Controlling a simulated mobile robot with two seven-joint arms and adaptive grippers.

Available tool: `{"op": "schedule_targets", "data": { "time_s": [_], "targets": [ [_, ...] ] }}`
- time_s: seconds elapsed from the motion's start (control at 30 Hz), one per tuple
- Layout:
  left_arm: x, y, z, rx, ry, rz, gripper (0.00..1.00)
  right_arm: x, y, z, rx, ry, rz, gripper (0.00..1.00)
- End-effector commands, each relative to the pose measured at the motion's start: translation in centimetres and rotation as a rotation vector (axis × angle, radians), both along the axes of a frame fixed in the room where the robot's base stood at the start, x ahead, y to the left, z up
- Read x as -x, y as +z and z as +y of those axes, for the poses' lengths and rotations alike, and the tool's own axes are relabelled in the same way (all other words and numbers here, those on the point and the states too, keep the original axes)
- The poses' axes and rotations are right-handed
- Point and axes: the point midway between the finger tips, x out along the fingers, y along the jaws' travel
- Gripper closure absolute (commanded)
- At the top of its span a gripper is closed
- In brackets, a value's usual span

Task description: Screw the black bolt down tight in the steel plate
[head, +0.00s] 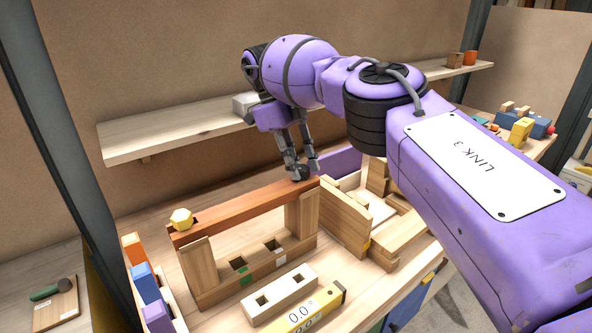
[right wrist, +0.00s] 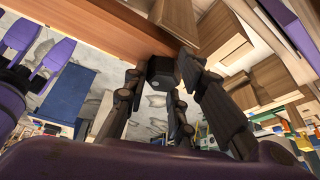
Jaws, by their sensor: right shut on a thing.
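My right gripper (head: 301,172) comes down over the right end of a reddish-brown wooden beam (head: 240,212). Its fingers are shut on a black bolt (right wrist: 160,73), whose dark head shows between the fingertips in the right wrist view. The bolt's head is at the beam's end. Its shank is hidden, so I cannot tell how deep it sits. I cannot make out a steel plate in either view.
Two wooden uprights (head: 200,268) carry the beam above a base with square holes. A pale block with two square holes (head: 281,293) and a yellow level (head: 312,312) lie in front. Wooden frames (head: 345,222) stand close right of the gripper. A shelf (head: 170,130) runs behind.

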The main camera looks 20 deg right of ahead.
Motion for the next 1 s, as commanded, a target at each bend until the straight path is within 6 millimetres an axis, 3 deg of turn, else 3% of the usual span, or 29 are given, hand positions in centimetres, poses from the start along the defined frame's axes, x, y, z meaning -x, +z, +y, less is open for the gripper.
{"op": "schedule_targets", "data": {
  "time_s": [0.03, 0.1, 0.37, 0.4, 0.57, 1.0],
  "targets": [
    [1.3, -1.4, 0.0, 0.0, 0.001, 0.029, 0.6, -0.1, -1.0, -0.2, 0.0, -0.073, 0.009, 1.0],
    [2.2, -2.3, 0.1, -0.001, 0.003, 0.048, 0.6, -0.1, -0.9, -0.3, 0.002, -0.145, 0.008, 1.0],
    [2.8, -2.3, 0.0, 0.001, 0.011, 0.056, 0.6, 0.0, -0.3, -0.3, 0.005, -0.194, 0.006, 1.0],
    [2.6, -2.2, 0.0, 0.002, 0.012, 0.053, 0.6, 0.0, -0.3, -0.3, 0.004, -0.193, 0.006, 0.76],
    [1.8, -1.8, -0.1, 0.003, 0.009, 0.037, 0.6, 0.0, -0.4, -0.3, 0.005, -0.192, 0.007, 0.56],
    [2.0, -1.9, 0.0, 0.002, 0.008, 0.041, 0.6, 0.0, -0.2, -0.2, 0.001, -0.188, 0.004, 0.56]
  ]
}}
